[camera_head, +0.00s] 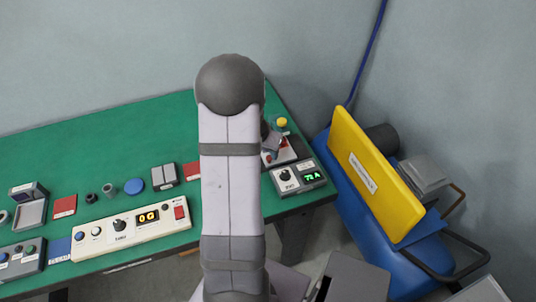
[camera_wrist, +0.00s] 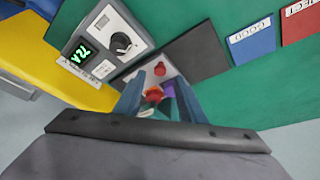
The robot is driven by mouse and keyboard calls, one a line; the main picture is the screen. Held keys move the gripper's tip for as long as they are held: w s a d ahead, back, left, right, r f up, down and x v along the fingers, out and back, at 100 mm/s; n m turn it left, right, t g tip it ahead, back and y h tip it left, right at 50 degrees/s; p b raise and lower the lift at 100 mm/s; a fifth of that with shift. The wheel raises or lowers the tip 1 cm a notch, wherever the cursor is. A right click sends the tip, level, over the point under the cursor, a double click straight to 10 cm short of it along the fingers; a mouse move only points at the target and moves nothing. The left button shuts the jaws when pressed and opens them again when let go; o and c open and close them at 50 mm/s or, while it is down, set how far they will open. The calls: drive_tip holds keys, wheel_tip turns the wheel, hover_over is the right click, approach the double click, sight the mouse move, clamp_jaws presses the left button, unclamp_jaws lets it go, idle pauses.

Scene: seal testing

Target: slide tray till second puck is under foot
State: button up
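In the wrist view, my gripper (camera_wrist: 160,103) has two blue fingers on either side of a small cluster of parts. Among them are an orange-red piece (camera_wrist: 153,94) and a purple piece (camera_wrist: 169,90); I cannot tell whether the fingers touch them. A red round piece (camera_wrist: 159,68) sits on a light grey plate (camera_wrist: 172,73) just beyond the fingers. I cannot tell the tray, second puck and foot apart here. In the head view, my arm hides most of this spot; a yellow knob (camera_head: 282,122) and part of the light plate (camera_head: 284,157) show beside it.
A control box (camera_head: 299,178) with a dial and a green display reading 72A stands beside the plate. A dark flat pad (camera_wrist: 197,52) lies beyond it. Blue GOOD (camera_wrist: 251,42) and red REJECT (camera_wrist: 301,20) patches lie farther along. A yellow panel (camera_head: 370,170) stands right of the table.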

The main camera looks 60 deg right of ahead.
sight(269, 157)
drive_tip(key=shift+x, duration=1.9)
